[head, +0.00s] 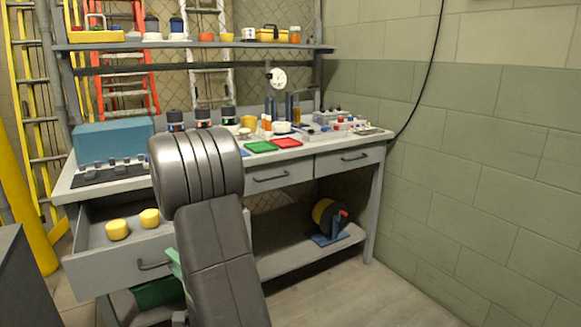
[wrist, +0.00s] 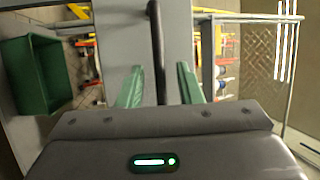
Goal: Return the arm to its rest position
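My arm fills the centre of the head view, and my gripper is mostly hidden behind it; a green finger shows beside the drawer front. In the wrist view my gripper (wrist: 159,82) is open, its two green fingers apart. The dark drawer handle (wrist: 158,45) runs between them, with a visible gap on both sides. In the head view the left drawer (head: 100,276) is pulled open, and its handle (head: 153,265) is close to my gripper. Two yellow objects (head: 117,230) (head: 150,218) lie inside the drawer.
The workbench top (head: 85,190) holds a blue box (head: 113,140), a green tray (head: 261,147), a red tray (head: 287,142) and bottles. A green bin (wrist: 37,75) is below the drawer. A cable reel (head: 327,215) sits on the lower shelf. The floor at right is clear.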

